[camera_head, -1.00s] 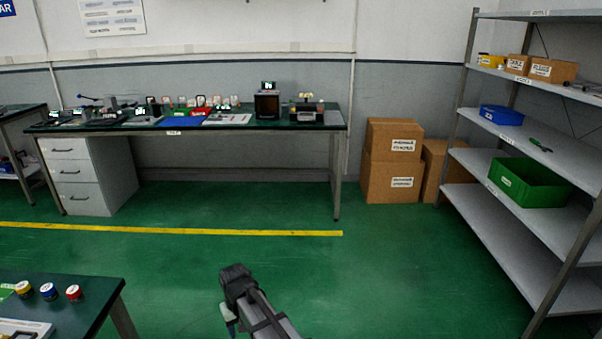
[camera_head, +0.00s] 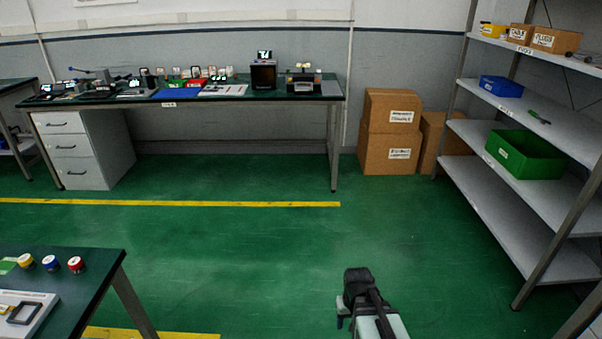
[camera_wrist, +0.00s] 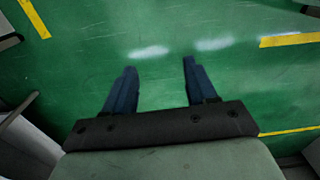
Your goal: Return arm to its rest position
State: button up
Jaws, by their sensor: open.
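My gripper (camera_wrist: 158,80) is open and empty in the wrist view. Its two dark blue fingers stand apart with only the green floor between them. In the head view my arm shows at the bottom, right of centre, above open floor; the fingers cannot be made out there. The arm touches nothing that I can see.
A dark table (camera_head: 92,285) with yellow, blue and red round pieces stands at the lower left. A long workbench (camera_head: 220,97) runs along the back wall. Cardboard boxes (camera_head: 390,145) stand right of it. A metal shelf (camera_head: 460,130) fills the right side. The middle floor is clear.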

jog(key=s+f+g, duration=0.2)
jog(key=s+f, duration=0.5)
jog(key=s, duration=0.3)
jog(key=s+d+f+g, duration=0.1)
jog(key=s+f+g, duration=0.1)
jog(key=s+f, duration=0.5)
jog(key=s+d+f+g, duration=0.1)
jog(key=s+f+g, duration=0.1)
jog(key=s+f, duration=0.5)
jog(key=s, duration=0.6)
jog(key=shift+s+g, duration=0.4)
